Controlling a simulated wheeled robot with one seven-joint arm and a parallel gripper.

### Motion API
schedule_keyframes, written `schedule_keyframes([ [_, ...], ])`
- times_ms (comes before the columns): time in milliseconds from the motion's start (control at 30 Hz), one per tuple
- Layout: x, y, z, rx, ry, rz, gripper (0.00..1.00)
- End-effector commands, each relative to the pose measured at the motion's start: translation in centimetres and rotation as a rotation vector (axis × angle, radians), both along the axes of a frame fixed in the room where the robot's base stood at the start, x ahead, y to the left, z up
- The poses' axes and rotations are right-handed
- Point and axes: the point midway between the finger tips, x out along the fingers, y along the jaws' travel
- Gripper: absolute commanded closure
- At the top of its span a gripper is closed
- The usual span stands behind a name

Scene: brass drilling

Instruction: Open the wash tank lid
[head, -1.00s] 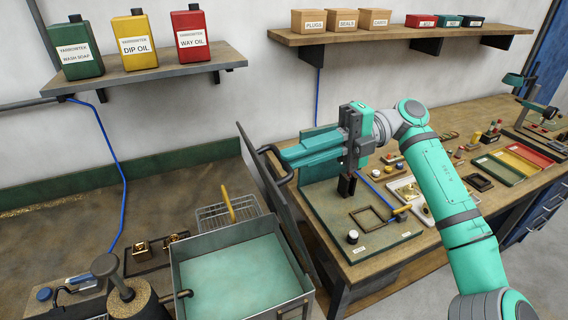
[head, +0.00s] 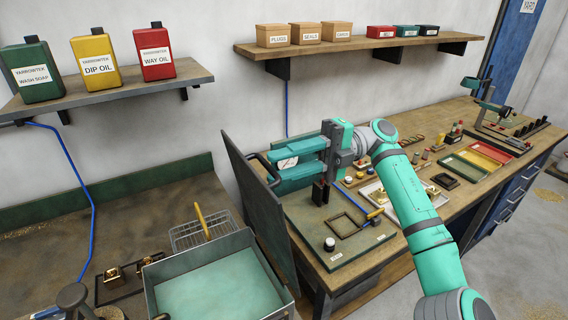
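The wash tank (head: 160,298) is a grey metal box with pale teal liquid at lower centre in the head view. Its lid (head: 252,188) is a dark panel that stands up steeply along the tank's right side, so the tank's top is uncovered. A dark bar handle (head: 265,166) sticks out from the lid's right face. My gripper (head: 270,172) is open, with its two teal fingers apart and a clear gap between them. Its fingertips are at the handle; I cannot tell whether they touch it.
A wire basket (head: 189,238) with a yellow handle stands behind the tank. Brass parts (head: 114,275) sit on a dark tray to its left. Right of the lid, the wooden bench (head: 318,262) carries a green board, trays and small parts. Shelves with oil bottles (head: 97,62) and boxes (head: 306,32) hang above.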

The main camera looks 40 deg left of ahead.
Motion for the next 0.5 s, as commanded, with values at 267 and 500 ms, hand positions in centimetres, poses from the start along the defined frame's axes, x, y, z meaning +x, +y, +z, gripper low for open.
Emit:
schedule_keyframes([
  [267,0.2,0.0,0.1,0.001,0.000,-0.001,0.72],
  [500,2.6,-0.7,0.0,0.000,0.001,-0.003,0.72],
])
